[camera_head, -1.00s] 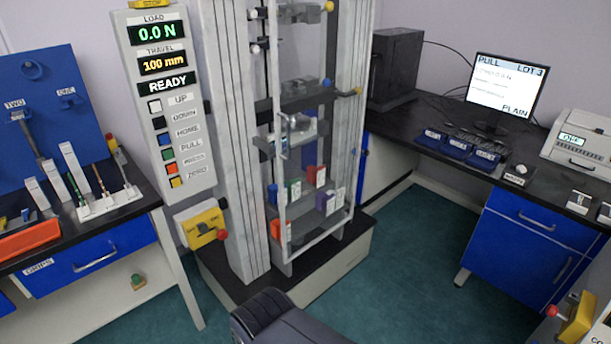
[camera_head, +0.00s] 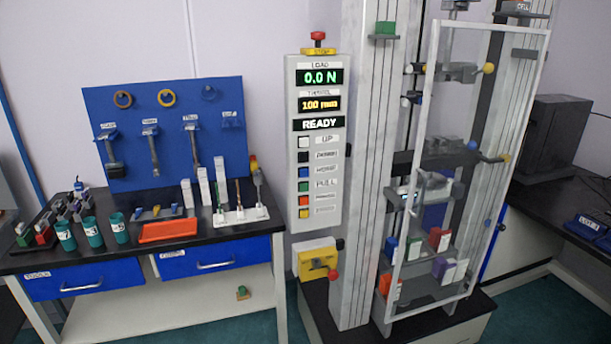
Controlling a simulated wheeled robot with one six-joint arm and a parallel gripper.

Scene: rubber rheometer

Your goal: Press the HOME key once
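The control panel (camera_head: 329,70) stands upright left of the machine column. Its displays read 0.0 N, 100 mm and READY. Below them is a column of small keys with labels. The HOME key is the blue square (camera_head: 303,172), third from the top, below the white UP key (camera_head: 303,141) and the black DOWN key (camera_head: 303,157). The green PULL key (camera_head: 303,187) is directly under it, with orange and yellow keys lower down. Nothing covers the HOME key. My gripper is not in view.
A red stop button (camera_head: 318,37) tops the panel. A yellow switch box (camera_head: 317,260) with a red-knobbed lever is below it. The machine's clear guard door frame (camera_head: 432,60) is right of the panel. A black-topped bench (camera_head: 262,222) with tools stands left.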

